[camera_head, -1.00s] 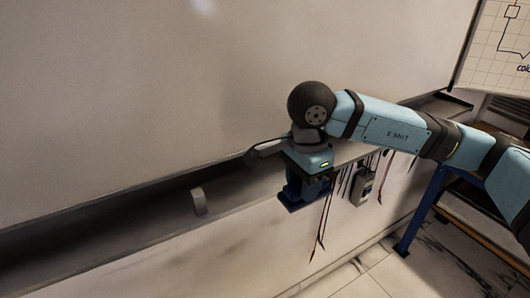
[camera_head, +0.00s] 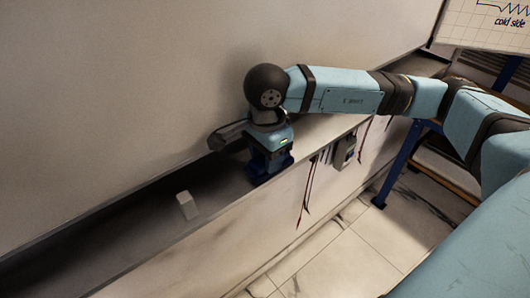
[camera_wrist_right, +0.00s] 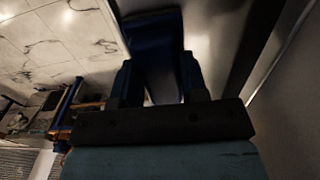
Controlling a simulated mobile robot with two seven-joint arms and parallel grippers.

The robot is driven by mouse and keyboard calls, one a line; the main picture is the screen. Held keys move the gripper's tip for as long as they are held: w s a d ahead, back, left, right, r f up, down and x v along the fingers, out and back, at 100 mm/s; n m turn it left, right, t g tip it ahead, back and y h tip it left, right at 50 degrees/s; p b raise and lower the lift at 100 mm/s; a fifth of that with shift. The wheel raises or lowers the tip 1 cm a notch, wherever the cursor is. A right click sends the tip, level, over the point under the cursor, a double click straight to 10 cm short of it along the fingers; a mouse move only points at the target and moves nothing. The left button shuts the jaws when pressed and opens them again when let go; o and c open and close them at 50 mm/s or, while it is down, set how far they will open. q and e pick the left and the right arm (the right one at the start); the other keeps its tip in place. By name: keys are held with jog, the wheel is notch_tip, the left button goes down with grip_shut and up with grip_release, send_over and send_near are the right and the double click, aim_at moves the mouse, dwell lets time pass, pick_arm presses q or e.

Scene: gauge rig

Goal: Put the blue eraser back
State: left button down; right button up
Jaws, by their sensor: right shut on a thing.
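My right gripper (camera_head: 266,166) is shut on the blue eraser (camera_wrist_right: 158,55), a dark blue block between the two fingers in the right wrist view. In the head view the gripper points down over the tray ledge (camera_head: 150,246) along the wall board. The eraser's lower part shows dark blue under the gripper, at the ledge. I cannot tell whether it touches the ledge. My left gripper is not in view.
A small pale block (camera_head: 187,205) stands on the ledge, left of the gripper. A grey meter (camera_head: 344,152) and red and black leads (camera_head: 308,190) hang below the ledge's front edge. The ledge is clear between block and gripper.

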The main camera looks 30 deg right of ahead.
jog(key=shift+s+f+b, duration=0.1)
jog(key=shift+f+b, duration=0.1)
jog(key=shift+b, duration=0.2)
jog(key=o, duration=0.8)
jog(key=shift+r, duration=0.15)
jog(key=shift+o, duration=0.8)
jog(key=shift+r+p, duration=0.3)
jog(key=shift+p, duration=0.2)
jog(key=shift+r, duration=0.3)
notch_tip(320, 180, up, 11)
jog(key=b, duration=0.1)
